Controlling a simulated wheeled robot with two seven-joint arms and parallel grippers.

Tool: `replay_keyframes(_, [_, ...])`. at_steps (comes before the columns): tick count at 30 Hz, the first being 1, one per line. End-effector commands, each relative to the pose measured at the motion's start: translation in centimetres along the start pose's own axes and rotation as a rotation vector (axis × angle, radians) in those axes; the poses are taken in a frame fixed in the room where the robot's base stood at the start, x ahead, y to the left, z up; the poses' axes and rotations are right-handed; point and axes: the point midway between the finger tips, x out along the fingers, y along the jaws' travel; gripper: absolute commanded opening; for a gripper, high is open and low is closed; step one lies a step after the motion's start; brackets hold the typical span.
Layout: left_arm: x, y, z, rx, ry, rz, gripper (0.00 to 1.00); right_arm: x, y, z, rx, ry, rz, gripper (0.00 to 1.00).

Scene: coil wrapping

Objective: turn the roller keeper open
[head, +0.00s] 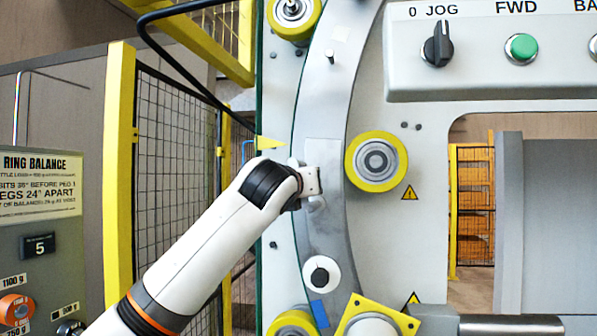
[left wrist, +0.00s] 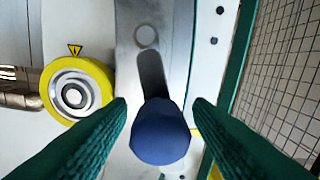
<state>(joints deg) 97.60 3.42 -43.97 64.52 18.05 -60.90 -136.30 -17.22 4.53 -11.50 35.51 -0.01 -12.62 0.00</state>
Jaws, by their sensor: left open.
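In the left wrist view a dark blue rounded knob (left wrist: 160,132) sits at the end of a dark grey bar (left wrist: 151,75) against the grey curved ring (left wrist: 178,50). I take this to be the roller keeper. The two green fingers of my left gripper (left wrist: 158,103) are open, one on each side of the knob, with a gap visible on both sides near the tips. In the head view my left gripper (head: 311,182) is at the ring (head: 322,100), left of the yellow-rimmed roller (head: 376,161); its fingers and the knob are hidden there. My right gripper is not in view.
A control box (head: 490,75) with a knob and green button is at upper right. A white disc with a black centre (head: 320,272) and a yellow plate (head: 402,319) are below my gripper. A yellow-framed mesh fence (head: 180,140) stands left, beside the ring balance panel (head: 42,235).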

Motion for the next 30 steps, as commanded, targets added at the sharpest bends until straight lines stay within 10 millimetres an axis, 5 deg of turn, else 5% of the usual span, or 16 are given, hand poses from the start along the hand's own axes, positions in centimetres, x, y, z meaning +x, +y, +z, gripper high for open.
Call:
replay_keyframes(12, [0.95,0.04,0.16,0.001,0.0,0.001,0.47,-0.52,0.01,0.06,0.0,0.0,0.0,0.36])
replay_keyframes(21, [0.92,0.02,0.12,0.0,0.0,0.001,0.0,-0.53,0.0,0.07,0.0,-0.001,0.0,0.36])
replay_keyframes(30, [1.19,-0.27,0.06,-0.016,0.0,0.0,0.0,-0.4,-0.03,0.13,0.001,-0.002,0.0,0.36])
